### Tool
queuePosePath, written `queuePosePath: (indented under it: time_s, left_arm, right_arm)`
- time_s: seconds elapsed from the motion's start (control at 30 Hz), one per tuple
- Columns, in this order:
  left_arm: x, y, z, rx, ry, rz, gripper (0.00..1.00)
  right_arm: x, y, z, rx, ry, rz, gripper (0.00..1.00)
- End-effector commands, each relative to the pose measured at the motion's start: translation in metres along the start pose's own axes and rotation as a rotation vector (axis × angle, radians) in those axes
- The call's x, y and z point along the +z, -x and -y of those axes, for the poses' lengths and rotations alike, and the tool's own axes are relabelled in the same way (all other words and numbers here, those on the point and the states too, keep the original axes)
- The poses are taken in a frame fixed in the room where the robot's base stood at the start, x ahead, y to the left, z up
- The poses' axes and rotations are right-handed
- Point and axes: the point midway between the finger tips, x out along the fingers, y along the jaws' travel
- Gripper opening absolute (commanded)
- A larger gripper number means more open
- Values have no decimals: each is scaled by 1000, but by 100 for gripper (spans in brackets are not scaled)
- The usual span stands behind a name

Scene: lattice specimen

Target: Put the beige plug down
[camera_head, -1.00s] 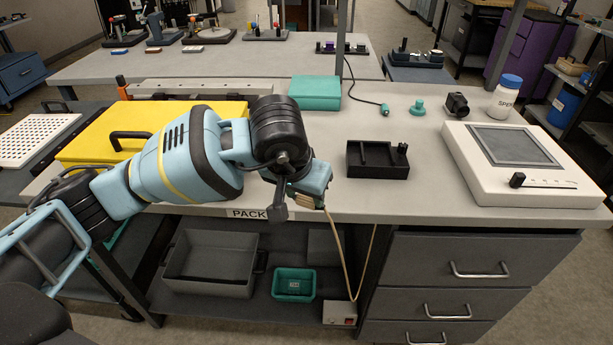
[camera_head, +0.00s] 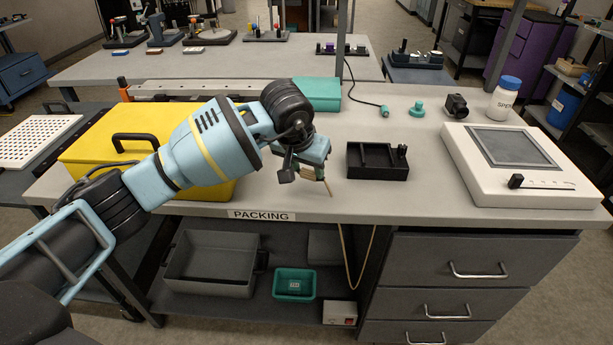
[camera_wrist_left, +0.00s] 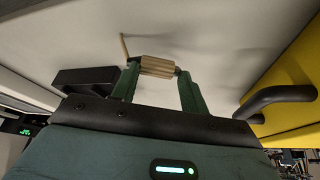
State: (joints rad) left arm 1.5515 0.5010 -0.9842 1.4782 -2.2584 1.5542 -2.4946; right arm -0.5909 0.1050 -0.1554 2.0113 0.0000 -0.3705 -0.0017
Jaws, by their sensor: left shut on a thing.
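The beige plug (camera_head: 309,184) is a ribbed block with a thin beige cord. My left gripper (camera_head: 311,174) is shut on it, over the front part of the packing table (camera_head: 450,206), left of the black divided tray (camera_head: 379,172). In the left wrist view the plug (camera_wrist_left: 157,67) sits between the two green fingertips (camera_wrist_left: 158,74), with its cord sticking up. The pale tabletop lies beyond it; I cannot tell whether the plug touches it. My right gripper is not in view.
A yellow case (camera_head: 200,190) with a black handle stands on the left. A teal box (camera_head: 316,95) is behind, and a white device with a screen (camera_head: 520,187) is on the right. The cord (camera_head: 347,265) hangs in front of the table above a white switch box (camera_head: 340,313).

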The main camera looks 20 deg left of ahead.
Motion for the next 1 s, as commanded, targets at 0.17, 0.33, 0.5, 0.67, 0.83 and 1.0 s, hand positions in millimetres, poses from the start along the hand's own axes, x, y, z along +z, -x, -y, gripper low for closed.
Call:
queuePosePath:
  time_s: [0.17,0.33,0.5,0.67,0.83,1.0]
  left_arm:
    - [12,-24,-2,2,-1,4,23]
    - [12,-27,-1,1,-2,2,23]
    - [13,-28,-1,1,-2,3,23]
    - [14,-30,-1,1,-1,3,51]
    - [14,-30,-1,1,-1,3,66]
    - [14,-30,-1,1,-1,3,66]
  right_arm:
    - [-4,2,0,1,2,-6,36]
    - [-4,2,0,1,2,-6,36]
    - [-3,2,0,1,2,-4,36]
    - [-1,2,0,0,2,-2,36]
    - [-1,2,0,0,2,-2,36]
    - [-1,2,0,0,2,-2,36]
